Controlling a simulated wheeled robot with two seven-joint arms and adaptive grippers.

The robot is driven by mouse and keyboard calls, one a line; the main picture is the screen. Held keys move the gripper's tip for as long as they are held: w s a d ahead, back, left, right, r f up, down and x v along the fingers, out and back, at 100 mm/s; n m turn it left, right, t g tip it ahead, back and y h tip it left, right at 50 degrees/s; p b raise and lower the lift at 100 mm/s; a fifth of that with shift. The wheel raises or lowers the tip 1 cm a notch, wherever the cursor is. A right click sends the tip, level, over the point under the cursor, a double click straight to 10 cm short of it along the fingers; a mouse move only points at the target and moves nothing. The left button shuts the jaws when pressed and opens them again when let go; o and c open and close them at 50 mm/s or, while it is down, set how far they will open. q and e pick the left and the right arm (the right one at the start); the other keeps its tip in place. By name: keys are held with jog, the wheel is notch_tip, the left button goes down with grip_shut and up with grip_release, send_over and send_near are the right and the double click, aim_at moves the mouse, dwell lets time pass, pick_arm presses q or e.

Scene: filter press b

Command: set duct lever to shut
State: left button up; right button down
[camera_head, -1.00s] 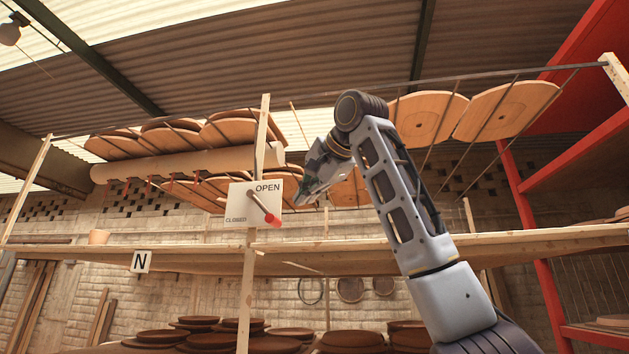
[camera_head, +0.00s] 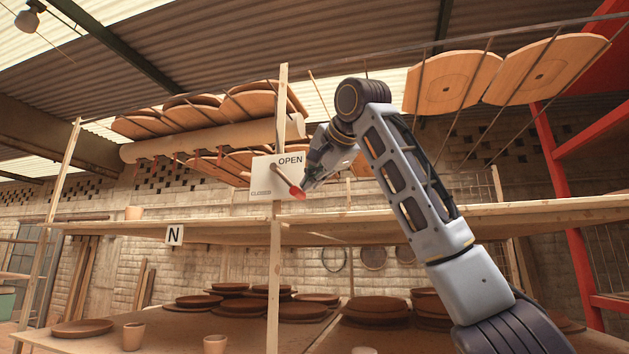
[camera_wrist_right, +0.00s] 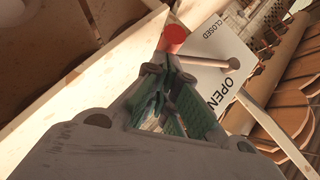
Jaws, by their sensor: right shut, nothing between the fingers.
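The duct lever (camera_head: 287,182) is a thin rod with a red tip, mounted on a white plate (camera_head: 262,182) marked OPEN at upper right and CLOSED at lower left. The rod slants down and right from its pivot. My right gripper (camera_head: 309,183) is just right of the red tip. In the right wrist view the red tip (camera_wrist_right: 174,38) shows just beyond the fingertips of my right gripper (camera_wrist_right: 164,70), which is shut and empty. I cannot tell whether it touches the tip. The plate also shows in the right wrist view (camera_wrist_right: 215,52). My left gripper is out of view.
A wooden post (camera_head: 275,270) stands behind the plate. A wooden shelf (camera_head: 400,218) runs below the gripper. A horizontal duct (camera_head: 200,143) and racks of round boards lie above and left. Brown plates and cups rest on the lower shelf.

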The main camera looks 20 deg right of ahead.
jog(key=shift+f, duration=0.1)
jog(key=shift+w+a+f+y+b, duration=0.1)
jog(key=shift+f+y+b, duration=0.2)
jog(key=shift+b, duration=0.5)
jog(key=shift+a+m+t+b, duration=0.1)
jog(key=shift+m+t+b, duration=0.3)
jog(key=shift+b, duration=0.05)
